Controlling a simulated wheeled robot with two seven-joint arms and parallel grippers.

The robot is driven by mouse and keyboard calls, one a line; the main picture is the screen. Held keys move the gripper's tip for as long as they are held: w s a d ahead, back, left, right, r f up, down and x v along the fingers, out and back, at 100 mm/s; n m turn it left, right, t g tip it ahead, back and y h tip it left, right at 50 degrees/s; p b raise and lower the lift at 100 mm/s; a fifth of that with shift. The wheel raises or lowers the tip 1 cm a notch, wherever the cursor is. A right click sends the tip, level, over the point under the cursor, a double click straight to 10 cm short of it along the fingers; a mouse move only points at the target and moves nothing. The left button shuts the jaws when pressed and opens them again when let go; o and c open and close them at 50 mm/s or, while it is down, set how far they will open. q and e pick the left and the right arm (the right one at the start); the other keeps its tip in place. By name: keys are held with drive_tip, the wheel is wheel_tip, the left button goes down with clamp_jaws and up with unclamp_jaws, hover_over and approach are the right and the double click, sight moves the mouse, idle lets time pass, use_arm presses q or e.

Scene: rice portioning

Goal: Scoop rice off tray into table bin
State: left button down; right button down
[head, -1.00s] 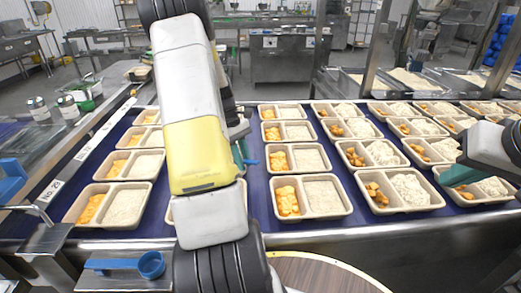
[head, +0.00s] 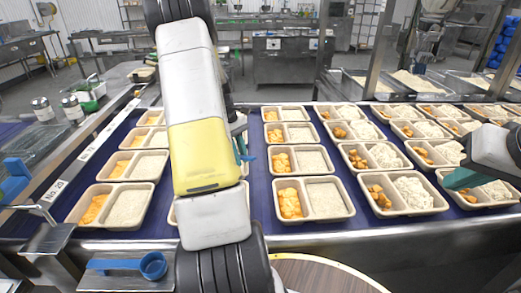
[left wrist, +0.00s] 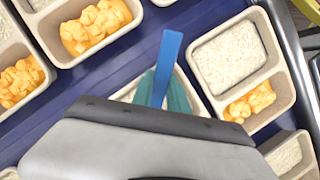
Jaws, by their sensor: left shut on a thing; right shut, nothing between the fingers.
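My left gripper (head: 240,150) is over the conveyor, mostly hidden behind my arm. Its teal fingers are shut on a blue tool (left wrist: 168,62), whose blue tip also shows beside the arm in the head view (head: 249,158). The tool's far end is hidden. Beneath it in the left wrist view is a tray (left wrist: 128,93), largely covered by the gripper. Beige trays (head: 312,204) hold orange pieces in one compartment and white rice (head: 325,197) in the other. My right gripper (head: 462,178) is shut and empty, over the trays at the right.
A blue scoop (head: 153,266) lies on a metal ledge at the front left. A round brown surface with a pale rim (head: 352,275) is at the bottom centre. Cans (head: 72,107) stand at the left. Rice-filled metal pans (head: 413,82) stand at the back right.

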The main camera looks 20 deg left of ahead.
use_arm(q)
drive_tip(key=shift+r, duration=3.65)
